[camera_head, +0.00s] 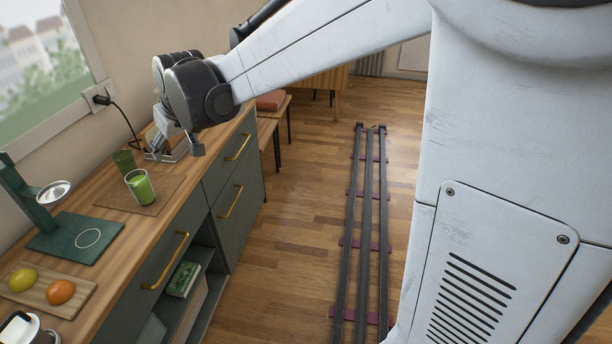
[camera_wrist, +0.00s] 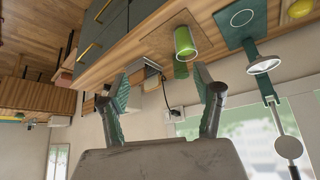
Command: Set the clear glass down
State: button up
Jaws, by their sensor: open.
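The clear glass (camera_head: 140,187) with green contents stands upright on a thin brown mat (camera_head: 112,198) on the wooden counter. A glass with green in it also shows in the wrist view (camera_wrist: 185,42), beyond the fingers. A darker green cup (camera_head: 124,161) stands just behind the clear glass in the head view. My gripper (camera_head: 175,153) is open and empty, above the counter and to the right of the glass, apart from it. Both spread fingers show in the wrist view (camera_wrist: 160,92), with nothing held between them.
A green stand with a round base mark (camera_head: 75,238) is at the left. A board (camera_head: 70,305) holds a lemon (camera_head: 22,279) and an orange (camera_head: 60,291). A plugged-in cord (camera_head: 122,112) runs down behind my gripper. Drawers with brass handles (camera_head: 230,202) front the counter.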

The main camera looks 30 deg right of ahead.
jog(key=s+d+m, duration=0.1)
jog(key=s+d, duration=0.3)
jog(key=s, duration=0.6)
jog(key=s+d+f+m+h, duration=0.1)
jog(key=s+d, duration=0.3)
jog(key=s, duration=0.6)
jog(key=s+d+m, duration=0.1)
jog(key=s+d, duration=0.3)
jog(key=s, duration=0.7)
jog(key=shift+d+f+t+h, duration=0.2)
jog(key=shift+t+h, duration=0.1)
jog(key=shift+h, duration=0.1)
